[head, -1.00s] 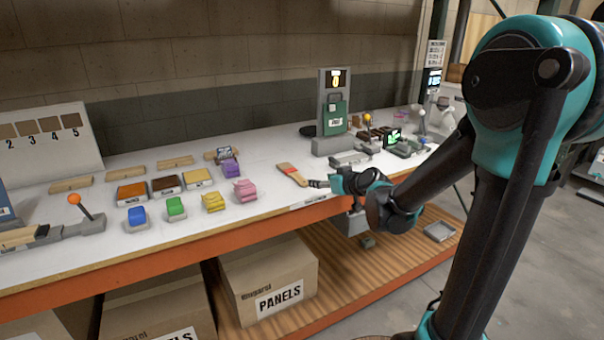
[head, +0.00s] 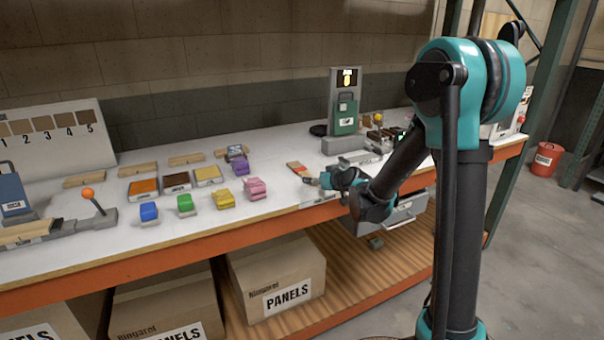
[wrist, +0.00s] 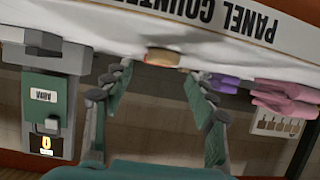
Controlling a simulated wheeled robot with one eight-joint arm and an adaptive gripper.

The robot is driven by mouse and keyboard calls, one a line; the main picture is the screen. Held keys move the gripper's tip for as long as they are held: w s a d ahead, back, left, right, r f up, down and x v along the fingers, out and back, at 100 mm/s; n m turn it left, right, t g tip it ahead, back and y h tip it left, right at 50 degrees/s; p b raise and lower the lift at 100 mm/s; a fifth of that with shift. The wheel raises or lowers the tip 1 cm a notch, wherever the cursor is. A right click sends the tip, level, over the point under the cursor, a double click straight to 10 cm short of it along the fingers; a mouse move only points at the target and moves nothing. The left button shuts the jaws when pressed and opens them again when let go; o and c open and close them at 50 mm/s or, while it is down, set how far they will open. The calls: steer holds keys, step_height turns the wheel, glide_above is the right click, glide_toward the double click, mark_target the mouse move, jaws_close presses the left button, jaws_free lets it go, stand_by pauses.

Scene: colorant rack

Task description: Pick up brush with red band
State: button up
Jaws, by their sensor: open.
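The brush (head: 299,170) lies on the white bench top, with a wooden part and a red part showing in the head view. In the wrist view, which is upside down, the brush (wrist: 165,57) is a short tan block seen end-on. It lies beyond and roughly between my fingertips. My gripper (head: 318,181) is just right of the brush in the head view, low over the bench's front edge. In the wrist view my gripper (wrist: 160,78) has its two fingers wide apart with nothing between them.
Pink blocks (head: 255,188) and a purple block (head: 241,168) stand left of the brush. A green-fronted machine (head: 345,115) stands behind it to the right. The orange bench edge (head: 240,231) runs along the front. Bare white bench surrounds the brush.

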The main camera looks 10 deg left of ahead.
mark_target(308, 175)
steer(key=x, duration=0.4)
steer(key=c, duration=1.3)
steer(key=shift+o, duration=0.2)
